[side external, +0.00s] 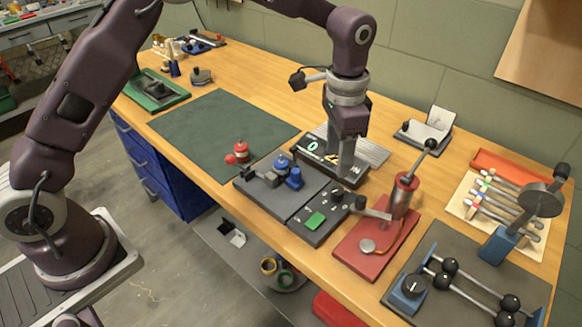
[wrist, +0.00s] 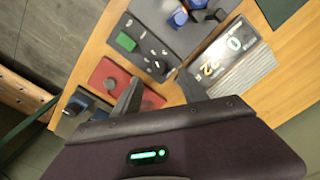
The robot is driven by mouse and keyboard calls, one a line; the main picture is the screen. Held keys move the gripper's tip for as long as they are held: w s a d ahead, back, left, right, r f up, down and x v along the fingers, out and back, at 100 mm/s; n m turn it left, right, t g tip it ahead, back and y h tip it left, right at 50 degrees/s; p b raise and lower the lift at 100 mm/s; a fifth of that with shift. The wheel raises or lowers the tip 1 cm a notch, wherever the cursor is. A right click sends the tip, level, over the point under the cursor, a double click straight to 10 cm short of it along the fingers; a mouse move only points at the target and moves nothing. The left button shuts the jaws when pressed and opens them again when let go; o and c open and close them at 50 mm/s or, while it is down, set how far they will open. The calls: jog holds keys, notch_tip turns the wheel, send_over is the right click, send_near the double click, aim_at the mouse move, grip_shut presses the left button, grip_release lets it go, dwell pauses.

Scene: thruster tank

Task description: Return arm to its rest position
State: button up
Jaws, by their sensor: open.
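My gripper (side external: 346,168) points down over the bench beside the black display unit (side external: 322,160). In the wrist view its two dark fingers (wrist: 162,84) stand apart with nothing between them. The side view does not clearly show the gap between the fingers, or whether the tips touch anything. The display unit also shows in the wrist view (wrist: 226,52), with a lit green 0 and yellow digits. My arm reaches across from the left, bent over the bench.
The dark green mat (side external: 215,130) is mostly clear.

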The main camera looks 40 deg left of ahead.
jog(key=s+a+r+n+t, duration=0.1)
jog(key=s+a+r, duration=0.35)
jog(key=r, duration=0.25)
jog(key=s+a+r+n+t, duration=0.1)
jog(key=s+a+r+n, duration=0.15)
jog(key=s+r, duration=0.4)
jog(key=s+a+n+t, duration=0.1)
jog(key=s+a+n, duration=0.1)
jog(key=s, duration=0.7)
jog(key=s+a+n+t, duration=0.1)
jog(key=s+a, duration=0.3)
jog(key=s, duration=0.6)
jog(key=shift+a+r+n+t, duration=0.2)
jog(key=shift+r+n+t, duration=0.2)
jog(key=shift+t, duration=0.3)
